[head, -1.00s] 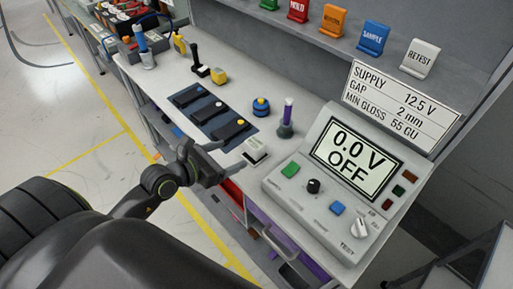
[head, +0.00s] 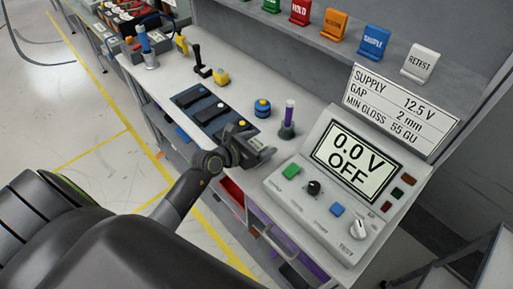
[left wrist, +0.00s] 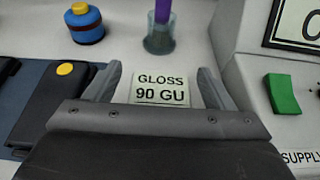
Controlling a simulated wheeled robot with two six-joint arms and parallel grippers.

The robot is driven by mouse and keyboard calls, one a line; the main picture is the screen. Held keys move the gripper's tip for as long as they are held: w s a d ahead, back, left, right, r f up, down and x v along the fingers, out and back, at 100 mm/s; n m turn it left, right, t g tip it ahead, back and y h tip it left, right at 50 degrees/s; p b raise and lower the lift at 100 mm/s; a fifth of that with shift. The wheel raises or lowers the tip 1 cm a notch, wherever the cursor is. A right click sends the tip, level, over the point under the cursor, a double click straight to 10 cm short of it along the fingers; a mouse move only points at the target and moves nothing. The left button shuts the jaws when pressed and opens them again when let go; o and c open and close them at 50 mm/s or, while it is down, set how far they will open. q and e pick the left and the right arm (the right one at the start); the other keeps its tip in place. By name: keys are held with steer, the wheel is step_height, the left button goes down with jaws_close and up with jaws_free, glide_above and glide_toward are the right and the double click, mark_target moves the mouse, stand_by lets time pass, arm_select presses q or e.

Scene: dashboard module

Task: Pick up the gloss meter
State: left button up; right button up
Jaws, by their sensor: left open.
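The gloss meter (left wrist: 160,90) shows in the left wrist view as a pale display face reading "GLOSS 90 GU". It lies on the grey bench, between the spread fingers of my left gripper (left wrist: 160,74). The fingers are open, with a gap on each side of the display, and the wide gripper body hides its near part. In the head view my left gripper (head: 252,147) covers most of the meter, left of the console. I cannot tell how high the fingers are above the bench. My right gripper is not in view.
The console (head: 335,190) reads "0.0 V OFF"; its green button (left wrist: 282,94) is close right of the gripper. A dark blue mat (head: 210,105) with black panels lies left. A blue pot (head: 262,107) and a purple stick in a holder (head: 287,128) stand behind.

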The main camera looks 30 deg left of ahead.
arm_select(q)
steer(key=shift+w+d+f, duration=0.15)
steer(key=shift+w+d, duration=0.05)
steer(key=shift+w, duration=0.2)
steer(key=c, duration=1.1)
steer(key=shift+c, duration=0.7)
